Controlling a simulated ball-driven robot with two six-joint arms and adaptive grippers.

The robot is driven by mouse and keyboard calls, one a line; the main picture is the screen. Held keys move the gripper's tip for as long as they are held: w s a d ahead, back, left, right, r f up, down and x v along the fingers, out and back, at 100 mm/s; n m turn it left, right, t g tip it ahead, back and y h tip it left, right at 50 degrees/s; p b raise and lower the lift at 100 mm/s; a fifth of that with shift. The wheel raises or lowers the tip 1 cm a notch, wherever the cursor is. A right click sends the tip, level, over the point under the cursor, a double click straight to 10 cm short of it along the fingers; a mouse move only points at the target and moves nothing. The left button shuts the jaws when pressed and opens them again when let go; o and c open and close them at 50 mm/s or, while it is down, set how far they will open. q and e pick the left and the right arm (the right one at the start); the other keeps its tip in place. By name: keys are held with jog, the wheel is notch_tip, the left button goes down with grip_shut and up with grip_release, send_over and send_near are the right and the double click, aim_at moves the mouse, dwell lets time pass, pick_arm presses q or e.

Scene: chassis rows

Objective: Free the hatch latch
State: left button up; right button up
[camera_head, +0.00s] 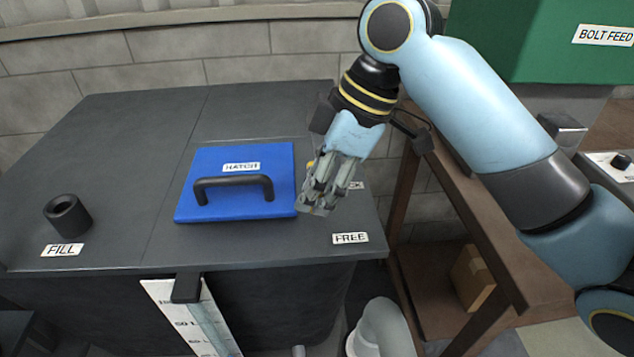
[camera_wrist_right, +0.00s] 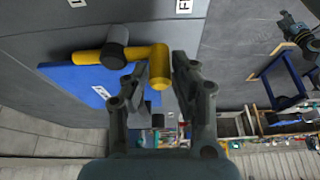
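The blue hatch (camera_head: 215,205) with a black handle (camera_head: 233,182) lies shut on the dark tank top. The yellow latch shows only as a small bit (camera_head: 310,165) beside my right gripper (camera_head: 318,203), which hides the rest. In the right wrist view the latch is a yellow bar (camera_wrist_right: 86,57) through a dark grey pivot (camera_wrist_right: 115,46), lying across the hatch edge (camera_wrist_right: 60,75). Its upright yellow end (camera_wrist_right: 159,66) stands between my right gripper's open fingers; a gap shows on the right side. My left gripper is not in view.
A FREE label (camera_head: 350,238) lies near the tank's front right; another label (camera_head: 355,185) is partly hidden behind my gripper. A FILL pipe stub (camera_head: 67,215) stands at left, a gauge (camera_head: 190,315) hangs in front. A brown shelf (camera_head: 455,220) and green BOLT FEED box (camera_head: 535,40) stand right.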

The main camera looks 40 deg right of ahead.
jog(key=shift+o, duration=1.4)
jog(key=shift+r, duration=0.1)
jog(key=v, duration=1.1)
jog(key=shift+d+r, duration=0.15)
jog(key=shift+r, duration=0.25)
